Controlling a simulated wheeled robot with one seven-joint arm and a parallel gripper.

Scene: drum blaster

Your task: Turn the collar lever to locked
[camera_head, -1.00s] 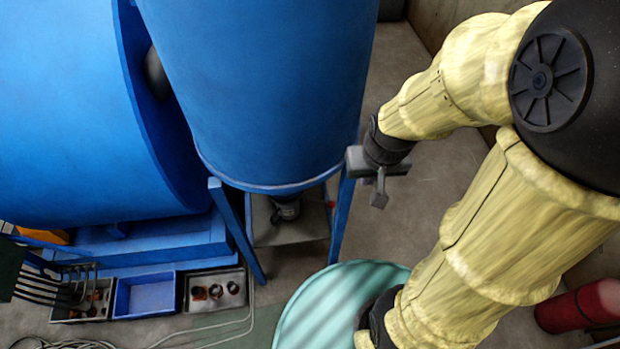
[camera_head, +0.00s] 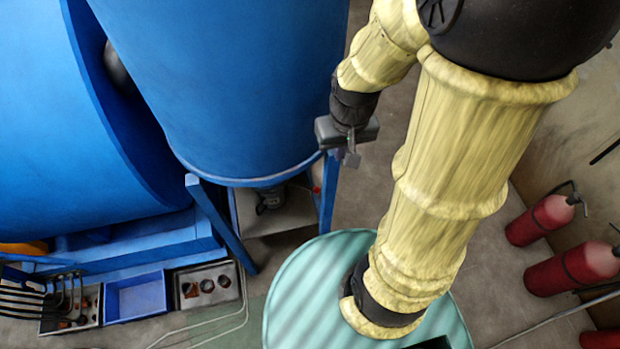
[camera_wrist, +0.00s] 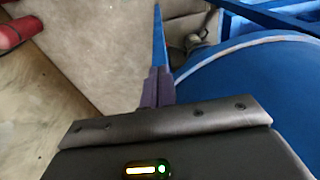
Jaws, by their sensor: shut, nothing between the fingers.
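The blue hopper (camera_head: 230,90) narrows at its underside to a dark grey outlet fitting (camera_head: 270,199), partly hidden by the hopper rim. I cannot make out the collar lever or its position. A small red spot (camera_head: 316,189) shows beside the right leg; I cannot tell what it is. My gripper (camera_head: 351,158) is beside the lower right of the hopper, near the top of that leg and apart from the outlet. In the wrist view, my gripper (camera_wrist: 157,88) has its fingers together and empty, with the blue leg (camera_wrist: 159,40) beyond them.
Blue legs (camera_head: 222,225) stand under the hopper. A large blue drum (camera_head: 60,130) fills the left. Trays of parts (camera_head: 206,287) lie at lower left. Red fire extinguishers (camera_head: 540,220) stand at right. The floor (camera_head: 390,150) right of the hopper is clear.

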